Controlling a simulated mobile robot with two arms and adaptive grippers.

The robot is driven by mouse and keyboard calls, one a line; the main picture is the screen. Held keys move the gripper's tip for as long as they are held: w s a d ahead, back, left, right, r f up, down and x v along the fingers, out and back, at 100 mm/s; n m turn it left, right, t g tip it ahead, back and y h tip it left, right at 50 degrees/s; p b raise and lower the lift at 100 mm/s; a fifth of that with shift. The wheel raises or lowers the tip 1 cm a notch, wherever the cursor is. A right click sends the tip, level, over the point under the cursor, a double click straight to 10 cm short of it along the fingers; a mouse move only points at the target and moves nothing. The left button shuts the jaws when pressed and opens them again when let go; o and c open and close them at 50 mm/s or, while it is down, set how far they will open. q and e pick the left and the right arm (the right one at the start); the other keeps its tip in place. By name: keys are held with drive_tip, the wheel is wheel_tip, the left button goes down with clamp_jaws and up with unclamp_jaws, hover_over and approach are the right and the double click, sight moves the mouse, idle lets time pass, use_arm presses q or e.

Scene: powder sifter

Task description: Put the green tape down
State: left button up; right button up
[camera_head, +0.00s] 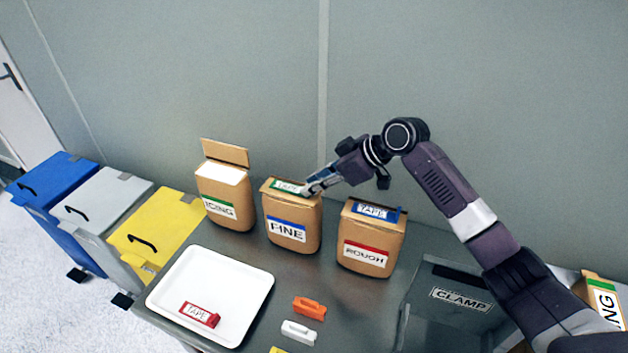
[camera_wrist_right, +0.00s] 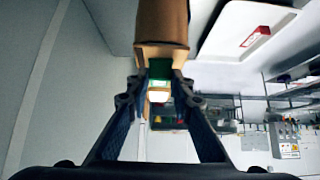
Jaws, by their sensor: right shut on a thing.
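The green tape (camera_head: 287,186), a flat piece with a white TAPE label, lies across the top of the brown FINE box (camera_head: 290,232). My right gripper (camera_head: 308,189) reaches in from the right and is shut on the tape's right end. In the right wrist view the green tape (camera_wrist_right: 158,80) sits between my right gripper's fingers (camera_wrist_right: 158,97), against the top of the brown box (camera_wrist_right: 162,24). I cannot tell whether the tape presses on the box. My left gripper is not in view.
An open ICING box (camera_head: 222,205) stands left, and a ROUGH box (camera_head: 370,250) with blue tape (camera_head: 375,211) stands right. A white tray (camera_head: 236,312) holds red tape (camera_head: 199,315). Orange (camera_head: 309,308) and white (camera_head: 299,332) clips lie in front. A CLAMP bin (camera_head: 445,285) is at right.

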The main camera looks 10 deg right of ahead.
drive_tip(key=shift+f, duration=0.2)
drive_tip(key=o, duration=0.7)
drive_tip(key=shift+o, duration=0.2)
drive_tip(key=shift+r, duration=0.1)
drive_tip(key=shift+r, duration=0.15)
drive_tip(key=shift+s+d+r, duration=0.1)
drive_tip(key=shift+d+r, duration=0.1)
drive_tip(key=shift+d, duration=0.05)
drive_tip(key=b+v, duration=0.3)
drive_tip(key=v, duration=0.8)
drive_tip(key=shift+s, duration=0.15)
